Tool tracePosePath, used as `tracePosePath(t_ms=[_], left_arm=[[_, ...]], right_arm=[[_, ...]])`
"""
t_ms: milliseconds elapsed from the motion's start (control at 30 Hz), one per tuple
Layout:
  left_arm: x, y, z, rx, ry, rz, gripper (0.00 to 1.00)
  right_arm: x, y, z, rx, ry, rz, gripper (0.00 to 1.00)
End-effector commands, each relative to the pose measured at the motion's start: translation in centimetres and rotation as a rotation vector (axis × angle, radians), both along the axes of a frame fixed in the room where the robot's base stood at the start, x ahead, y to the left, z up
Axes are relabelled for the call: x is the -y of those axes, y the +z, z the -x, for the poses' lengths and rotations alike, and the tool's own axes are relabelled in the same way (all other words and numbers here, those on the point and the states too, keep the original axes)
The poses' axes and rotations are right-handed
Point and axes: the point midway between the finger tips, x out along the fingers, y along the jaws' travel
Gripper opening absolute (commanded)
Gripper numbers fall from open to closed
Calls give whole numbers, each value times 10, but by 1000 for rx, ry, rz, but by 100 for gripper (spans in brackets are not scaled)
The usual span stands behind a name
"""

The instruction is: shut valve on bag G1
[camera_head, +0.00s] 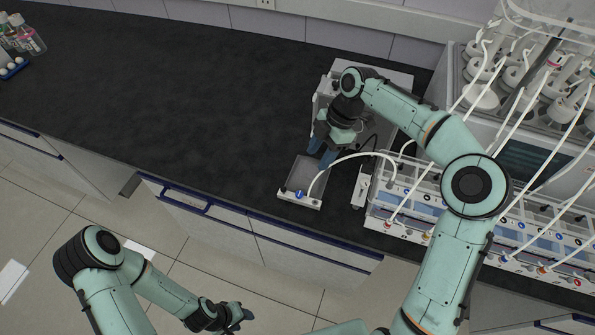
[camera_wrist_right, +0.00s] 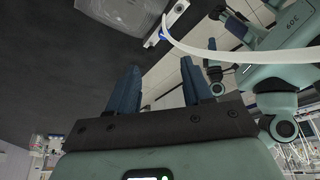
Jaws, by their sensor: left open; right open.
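A small tray (camera_head: 284,189) with a grey, flat bag-like surface (camera_head: 303,174) lies near the counter's front edge. A blue valve (camera_head: 300,194) sits at its front rim, where a white tube (camera_head: 345,157) ends. No G1 label is readable. My right gripper (camera_head: 321,153) is open and empty, above and just behind the tray. In the right wrist view its two blue fingers (camera_wrist_right: 160,85) are apart, with the blue valve (camera_wrist_right: 162,36) and tube (camera_wrist_right: 215,52) beyond them. My left gripper (camera_head: 244,316) is open, low in front of the counter, away from the tray.
A rack (camera_head: 400,215) with several tubes and coloured valves stands at right, below the reactor unit (camera_head: 520,150). A white device (camera_head: 362,187) stands between tray and rack. A box-like instrument (camera_head: 398,78) is behind my right arm.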

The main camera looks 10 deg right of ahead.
Motion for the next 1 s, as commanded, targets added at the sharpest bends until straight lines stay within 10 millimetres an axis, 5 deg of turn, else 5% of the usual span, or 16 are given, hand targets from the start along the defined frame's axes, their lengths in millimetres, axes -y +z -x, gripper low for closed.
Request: tracePosePath(t_ms=[600, 1000], left_arm=[[0, -19, 18, -22, 1, 0, 46], [0, -20, 19, -22, 1, 0, 46]], right_arm=[[-41, -102, 11, -5, 2, -2, 50], [-50, -124, 12, -2, 0, -1, 50]])
